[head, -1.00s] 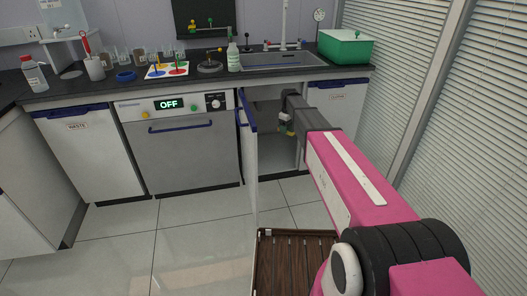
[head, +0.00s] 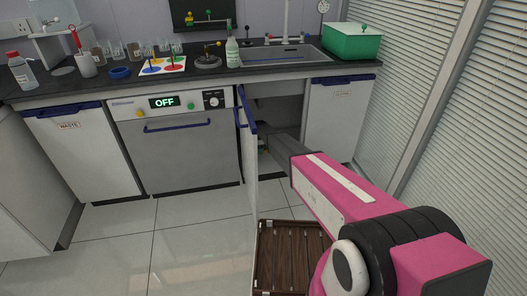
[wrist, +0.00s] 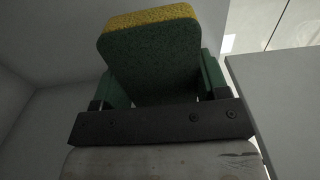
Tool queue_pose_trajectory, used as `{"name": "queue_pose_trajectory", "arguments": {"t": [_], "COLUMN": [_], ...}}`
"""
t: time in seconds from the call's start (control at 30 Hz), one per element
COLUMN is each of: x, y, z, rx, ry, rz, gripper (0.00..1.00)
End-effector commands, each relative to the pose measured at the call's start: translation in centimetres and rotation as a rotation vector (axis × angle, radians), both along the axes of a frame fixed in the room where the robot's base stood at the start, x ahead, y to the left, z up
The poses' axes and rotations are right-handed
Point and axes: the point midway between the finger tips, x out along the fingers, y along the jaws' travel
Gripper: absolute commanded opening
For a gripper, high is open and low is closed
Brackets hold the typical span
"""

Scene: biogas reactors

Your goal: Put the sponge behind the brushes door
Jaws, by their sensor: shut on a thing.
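The sponge (wrist: 150,60), green with a yellow layer along its top, shows in the wrist view. My gripper (wrist: 163,78) is shut on it, with a finger at each side. In the head view, an open cabinet door (head: 250,165) below the sink is seen nearly edge-on, with a blue handle strip at its top; no brushes label shows on it. My arm reaches into the open cabinet (head: 282,105) to the right of this door. The sponge and my fingertips are hidden there by my arm. The wrist view shows pale cabinet walls around the sponge.
A closed door (head: 332,112) stands right of the opening. Left of it are a dishwasher (head: 180,155) reading OFF and a door labelled waste (head: 82,145). A dark wooden slatted crate (head: 290,262) is below the open door. Window blinds (head: 450,100) border the right.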

Motion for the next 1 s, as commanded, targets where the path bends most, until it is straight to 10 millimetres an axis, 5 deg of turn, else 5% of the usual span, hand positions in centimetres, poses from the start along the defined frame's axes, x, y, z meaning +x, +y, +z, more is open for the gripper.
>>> {"name": "queue_pose_trajectory", "arguments": {"t": [0.77, 1.0], "x": [0.2, 0.0], "y": [0.1, 0.1], "z": [-9.8, -10.2], "rx": [0.000, 0.000], "ry": [0.000, 0.000], "rz": [0.005, 0.005], "gripper": [0.46, 0.46]}}
